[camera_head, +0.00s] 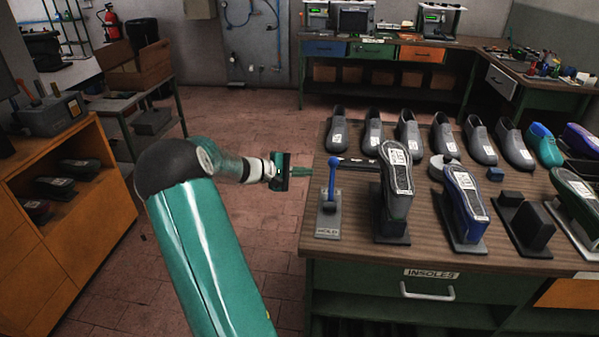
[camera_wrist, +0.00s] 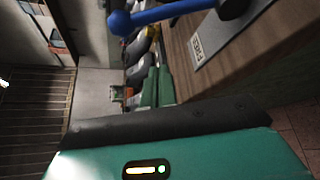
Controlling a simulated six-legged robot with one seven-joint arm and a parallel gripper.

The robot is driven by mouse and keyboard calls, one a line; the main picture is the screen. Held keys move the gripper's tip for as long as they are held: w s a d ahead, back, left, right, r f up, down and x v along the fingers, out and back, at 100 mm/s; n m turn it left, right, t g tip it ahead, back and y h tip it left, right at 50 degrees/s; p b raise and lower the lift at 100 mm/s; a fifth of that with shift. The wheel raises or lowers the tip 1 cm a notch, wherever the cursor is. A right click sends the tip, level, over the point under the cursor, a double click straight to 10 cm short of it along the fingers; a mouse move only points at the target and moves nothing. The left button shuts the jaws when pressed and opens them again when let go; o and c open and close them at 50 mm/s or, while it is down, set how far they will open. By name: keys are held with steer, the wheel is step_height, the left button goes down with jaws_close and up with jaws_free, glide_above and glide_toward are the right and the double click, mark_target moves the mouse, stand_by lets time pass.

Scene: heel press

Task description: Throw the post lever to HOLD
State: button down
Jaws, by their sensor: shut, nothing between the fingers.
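The post lever (camera_head: 332,182) is a blue rod with a ball top, standing close to upright on a grey base plate (camera_head: 328,222) at the bench's near left corner. The plate's near end carries a label that seems to read HOLD. In the wrist view the blue lever (camera_wrist: 168,14) crosses the top, its ball to the left, with the plate (camera_wrist: 225,40) and a small label behind. My gripper (camera_head: 303,173) is left of the lever, near ball height, and looks apart from it. Its green fingers (camera_wrist: 156,84) are together and empty.
Right of the lever, a grey shoe form (camera_head: 397,185) stands upright on a dark base, then a blue one (camera_head: 464,205). A row of dark shoes (camera_head: 407,130) lines the bench (camera_head: 350,262) behind. Open floor (camera_head: 240,215) lies to the left; an orange cabinet (camera_head: 65,240) stands far left.

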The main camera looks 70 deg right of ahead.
mark_target(332, 181)
steer(key=x, duration=0.5)
steer(key=shift+s+d, duration=0.25)
steer(key=shift+s, duration=0.25)
steer(key=shift+s+a+r, duration=0.3)
steer(key=shift+a+r, duration=0.15)
steer(key=shift+a, duration=0.35)
steer(key=shift+s+a+r, duration=0.3)
steer(key=shift+a+r, duration=0.15)
steer(key=shift+a, duration=0.3)
steer(key=shift+d, duration=0.1)
steer(key=shift+w, duration=0.1)
steer(key=shift+a+r, duration=0.1)
steer(key=shift+a, duration=0.1)
